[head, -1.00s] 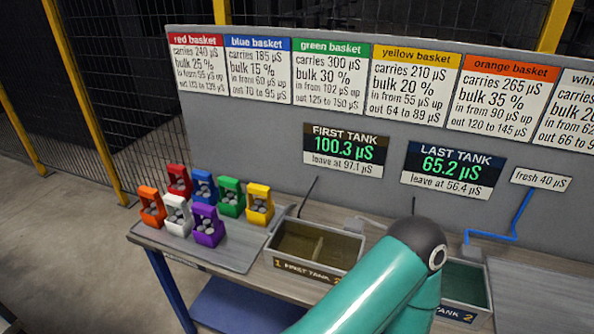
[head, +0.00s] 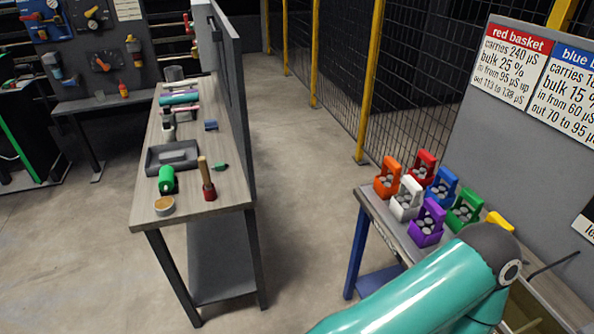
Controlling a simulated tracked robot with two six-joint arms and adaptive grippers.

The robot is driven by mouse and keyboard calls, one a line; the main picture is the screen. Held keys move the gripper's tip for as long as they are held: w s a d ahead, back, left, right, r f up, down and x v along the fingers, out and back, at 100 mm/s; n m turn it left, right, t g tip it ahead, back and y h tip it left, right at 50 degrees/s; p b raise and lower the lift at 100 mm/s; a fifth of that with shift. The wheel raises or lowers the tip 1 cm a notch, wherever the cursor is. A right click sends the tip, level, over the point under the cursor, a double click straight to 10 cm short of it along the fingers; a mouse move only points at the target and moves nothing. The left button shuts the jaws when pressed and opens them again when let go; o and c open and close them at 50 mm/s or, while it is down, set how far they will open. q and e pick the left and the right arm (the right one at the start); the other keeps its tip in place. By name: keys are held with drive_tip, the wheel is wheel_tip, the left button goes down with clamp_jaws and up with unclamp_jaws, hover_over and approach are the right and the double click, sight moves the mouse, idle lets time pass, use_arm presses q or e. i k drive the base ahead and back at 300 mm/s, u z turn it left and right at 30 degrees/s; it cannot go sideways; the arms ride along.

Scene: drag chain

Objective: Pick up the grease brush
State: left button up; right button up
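A brush-like tool (head: 207,180) stands out near the front right corner of the long wooden-topped table. It has a light wooden handle at the top and a dark red lower end, and looks like the grease brush. Its bristles are too small to tell. A small round tin (head: 165,205) with a tan top is to its left, apart from it. Neither of my grippers shows; only a teal link of my arm crosses the lower right.
The table (head: 232,190) also bears a dark tray (head: 160,158), a green roll-like item (head: 166,180) and several parts behind. A second bench with coloured baskets (head: 427,222) stands at right. Open concrete floor (head: 300,190) lies between them. A mesh fence runs behind.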

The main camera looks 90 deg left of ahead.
sight(202, 162)
drive_tip(key=z, duration=1.1)
drive_tip(key=i, duration=0.15)
drive_tip(key=u, duration=2.45)
drive_tip(key=i, duration=0.2)
drive_tip(key=u, duration=1.15)
drive_tip(key=i, duration=0.2)
drive_tip(key=u, duration=1.3)
drive_tip(key=k, duration=0.35)
drive_tip(key=u, duration=0.6)
drive_tip(key=i, duration=1.55)
drive_tip(key=z, duration=0.5)
